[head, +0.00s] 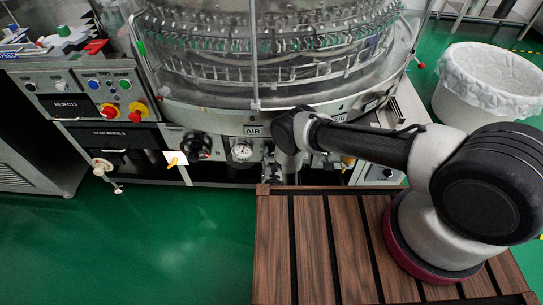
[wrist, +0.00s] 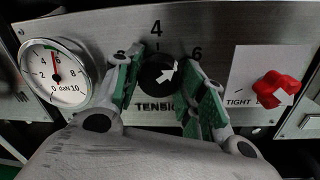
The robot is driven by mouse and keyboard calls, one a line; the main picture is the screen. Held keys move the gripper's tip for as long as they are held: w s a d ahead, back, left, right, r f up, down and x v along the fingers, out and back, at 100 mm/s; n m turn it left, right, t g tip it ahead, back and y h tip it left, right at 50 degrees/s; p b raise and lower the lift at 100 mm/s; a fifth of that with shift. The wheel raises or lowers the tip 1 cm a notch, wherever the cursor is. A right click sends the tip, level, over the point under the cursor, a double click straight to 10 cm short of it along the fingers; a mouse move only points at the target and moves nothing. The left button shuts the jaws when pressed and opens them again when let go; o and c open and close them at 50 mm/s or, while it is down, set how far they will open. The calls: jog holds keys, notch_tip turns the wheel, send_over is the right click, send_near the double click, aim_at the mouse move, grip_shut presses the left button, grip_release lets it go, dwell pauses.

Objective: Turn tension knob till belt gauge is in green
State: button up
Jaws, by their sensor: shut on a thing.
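The black tension knob (wrist: 158,73) is on the grey panel in the wrist view, with a white arrow pointing up and right, between the marks 4 and 6. My gripper (wrist: 163,70) has its green-padded fingers closed on either side of the knob. The round belt gauge (wrist: 55,73) is left of the knob, marked 0 to 10 daN. Its red needle points up, near the left part of the green band; the exact reading is hard to tell. The gauge also shows small in the head view (head: 241,150), where my arm hides the knob.
A red knob (wrist: 277,89) by a TIGHT label sits right of my gripper. In the head view, a yellow-handled lever (head: 176,160) is on the left, a wooden slatted platform (head: 310,240) lies under my arm, and a lined white bin (head: 487,85) stands at right.

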jog(key=o, duration=1)
jog(key=shift+o, duration=0.2)
jog(key=s, duration=0.7)
jog(key=shift+s+d+f, duration=0.15)
jog(key=shift+s+d, duration=0.05)
jog(key=shift+s, duration=0.05)
